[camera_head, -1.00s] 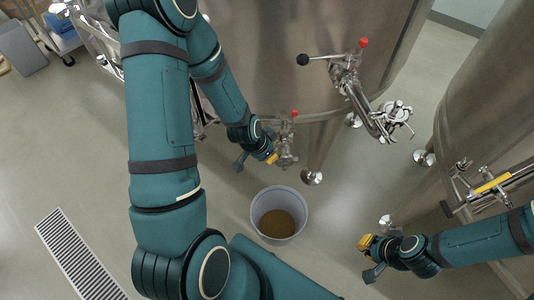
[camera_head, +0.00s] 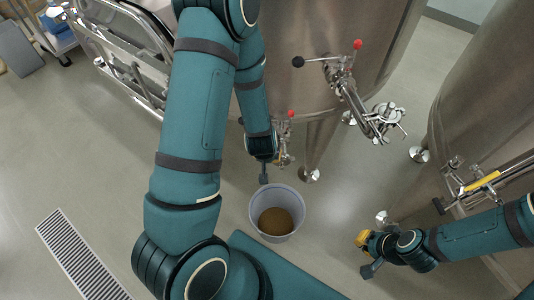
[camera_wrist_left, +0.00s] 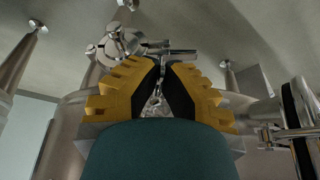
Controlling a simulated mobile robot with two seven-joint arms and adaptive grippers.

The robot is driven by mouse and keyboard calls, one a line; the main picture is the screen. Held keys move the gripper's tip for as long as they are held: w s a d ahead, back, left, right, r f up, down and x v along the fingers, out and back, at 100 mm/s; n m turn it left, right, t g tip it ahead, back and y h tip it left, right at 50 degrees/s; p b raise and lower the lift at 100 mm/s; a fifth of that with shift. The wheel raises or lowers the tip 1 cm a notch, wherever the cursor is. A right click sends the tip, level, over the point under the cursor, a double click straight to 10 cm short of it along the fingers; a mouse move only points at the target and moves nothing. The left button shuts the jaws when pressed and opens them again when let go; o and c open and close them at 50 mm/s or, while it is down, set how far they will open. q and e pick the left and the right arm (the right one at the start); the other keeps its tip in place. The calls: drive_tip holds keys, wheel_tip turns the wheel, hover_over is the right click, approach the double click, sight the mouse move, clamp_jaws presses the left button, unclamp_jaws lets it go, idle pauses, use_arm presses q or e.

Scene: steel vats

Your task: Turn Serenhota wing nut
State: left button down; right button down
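My left gripper (camera_wrist_left: 163,68) shows in the left wrist view as two yellow fingers with black pads, a narrow gap between them. Bright metal shows in and behind this gap; I cannot tell whether the pads touch it. A round metal fitting with thin projecting arms (camera_wrist_left: 120,40) is just beyond the fingers. In the head view the left fingers are hidden behind my wrist, beside the low red-tipped valve (camera_head: 284,140). A fitting with spoke-like arms (camera_head: 388,113) sits farther right. No label is readable, so I cannot identify the Serenhota wing nut. My right gripper (camera_head: 362,239) is at lower right, its fingertips unclear.
A steel vat (camera_head: 325,85) stands behind the valves, and another (camera_head: 475,100) is on the right. A grey bucket with brown contents (camera_head: 277,213) stands on the floor below my left wrist. A floor grate (camera_head: 78,255) is at lower left. Open floor lies left.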

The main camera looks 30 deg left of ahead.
idle(0.5)
use_arm(q)
drive_tip(key=c, duration=1.1)
unclamp_jaws()
drive_tip(key=shift+v, duration=3.75)
